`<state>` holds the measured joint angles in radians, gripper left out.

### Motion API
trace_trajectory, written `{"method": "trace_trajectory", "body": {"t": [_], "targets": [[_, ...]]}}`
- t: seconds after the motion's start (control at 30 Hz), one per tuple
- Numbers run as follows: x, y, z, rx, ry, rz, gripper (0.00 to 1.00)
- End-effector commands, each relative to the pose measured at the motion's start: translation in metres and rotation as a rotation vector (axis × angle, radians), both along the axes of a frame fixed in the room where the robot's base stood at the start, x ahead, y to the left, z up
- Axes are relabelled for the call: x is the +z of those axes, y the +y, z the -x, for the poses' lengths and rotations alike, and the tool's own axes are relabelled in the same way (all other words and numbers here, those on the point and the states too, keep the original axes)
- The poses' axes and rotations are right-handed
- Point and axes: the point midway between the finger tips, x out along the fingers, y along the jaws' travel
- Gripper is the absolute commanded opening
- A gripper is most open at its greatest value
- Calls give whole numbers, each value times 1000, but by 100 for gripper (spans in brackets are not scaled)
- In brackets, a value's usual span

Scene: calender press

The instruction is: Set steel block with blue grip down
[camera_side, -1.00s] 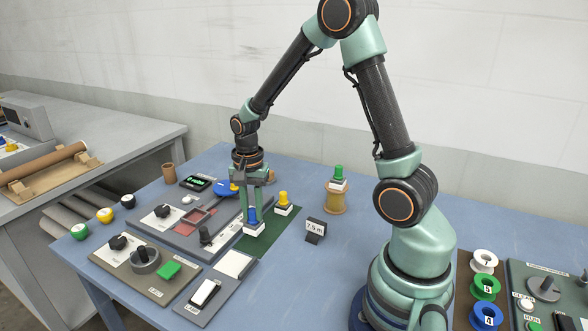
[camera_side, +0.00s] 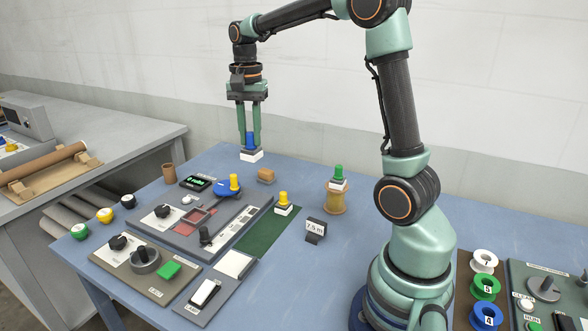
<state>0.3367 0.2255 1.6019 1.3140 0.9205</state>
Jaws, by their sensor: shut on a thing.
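The steel block with the blue grip (camera_side: 251,155) hangs from my gripper (camera_side: 250,135). The fingers are shut on its blue grip, and the pale block points down. It shows beyond the tan block on the table, near the table's back edge; its exact height above the table is hard to tell. The dark green mat (camera_side: 268,233) lies lower in the picture, with a similar block with a yellow grip (camera_side: 284,204) on its right part.
A block with a green grip (camera_side: 338,178) stands on a tan spool (camera_side: 335,201). A small tan block (camera_side: 266,176) sits below the held block in the picture. The grey press panel (camera_side: 185,222) is left of the mat. A "7.5 m" sign (camera_side: 316,229) stands on clear blue table.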

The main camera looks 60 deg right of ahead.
Motion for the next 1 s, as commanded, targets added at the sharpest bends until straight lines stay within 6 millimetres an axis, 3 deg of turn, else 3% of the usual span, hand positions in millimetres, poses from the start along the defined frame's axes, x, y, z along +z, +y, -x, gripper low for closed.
{"method": "trace_trajectory", "body": {"t": [0.03,0.2,0.5,0.63,0.8,1.0], "targets": [[0,-19,-7,-8,1,-1,0],[3,-79,-20,-8,1,-1,0],[-3,-177,-17,-5,1,-1,0],[-5,-202,-11,-4,1,-1,0],[-11,-216,-7,-1,1,-1,0],[-48,-217,-6,1,4,-4,0]]}}
